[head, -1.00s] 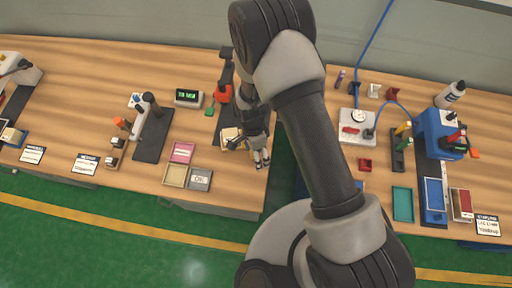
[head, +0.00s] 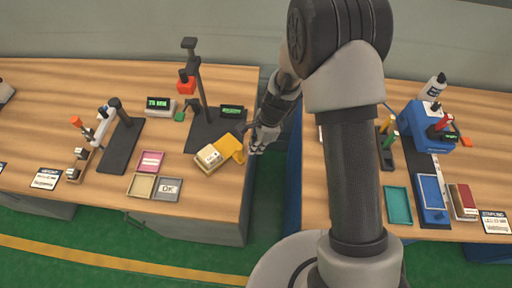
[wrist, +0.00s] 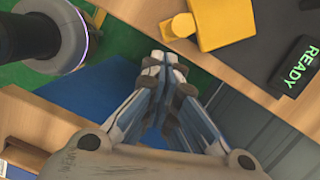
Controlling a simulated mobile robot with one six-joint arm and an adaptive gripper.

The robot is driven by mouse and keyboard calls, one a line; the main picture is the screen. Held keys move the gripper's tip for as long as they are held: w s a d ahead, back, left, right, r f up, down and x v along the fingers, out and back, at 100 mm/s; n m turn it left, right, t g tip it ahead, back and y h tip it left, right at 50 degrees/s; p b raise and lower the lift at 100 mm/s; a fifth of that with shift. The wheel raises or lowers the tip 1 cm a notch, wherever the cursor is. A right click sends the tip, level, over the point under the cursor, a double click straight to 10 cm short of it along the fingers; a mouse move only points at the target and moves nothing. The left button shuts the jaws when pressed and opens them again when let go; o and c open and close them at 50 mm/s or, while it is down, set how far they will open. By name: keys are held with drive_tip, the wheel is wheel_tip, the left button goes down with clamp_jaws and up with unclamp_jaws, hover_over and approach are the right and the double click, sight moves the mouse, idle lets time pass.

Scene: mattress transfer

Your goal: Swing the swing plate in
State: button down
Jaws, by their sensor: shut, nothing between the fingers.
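The yellow swing plate (head: 228,146) is at the front of a black press stand in the head view. It sits at an angle, partly off the front of the stand's black base (head: 205,132). A cream block (head: 209,156) lies on its front-left end. In the wrist view the plate (wrist: 225,22) shows at the top, with a yellow knob (wrist: 180,26) at its left corner. My gripper (head: 254,148) is just right of the plate near the table's right edge. In the wrist view its fingers (wrist: 165,62) are together and empty, apart from the knob.
The stand's red head (head: 186,82) and dark column rise behind the plate. Pink, tan and grey trays (head: 168,190) lie in front-left. A narrow gap separates this table from the right table with the blue press (head: 425,125).

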sight(241, 162)
drive_tip(key=a+f, duration=0.1)
drive_tip(key=f, duration=0.1)
drive_tip(key=s+a+f+b, duration=0.1)
drive_tip(key=a+f, duration=0.1)
drive_tip(key=a+f+b, duration=0.1)
drive_tip(key=f, duration=0.1)
drive_tip(key=shift+s+a, duration=0.15)
drive_tip(key=shift+a, duration=0.4)
drive_tip(key=shift+s, duration=0.1)
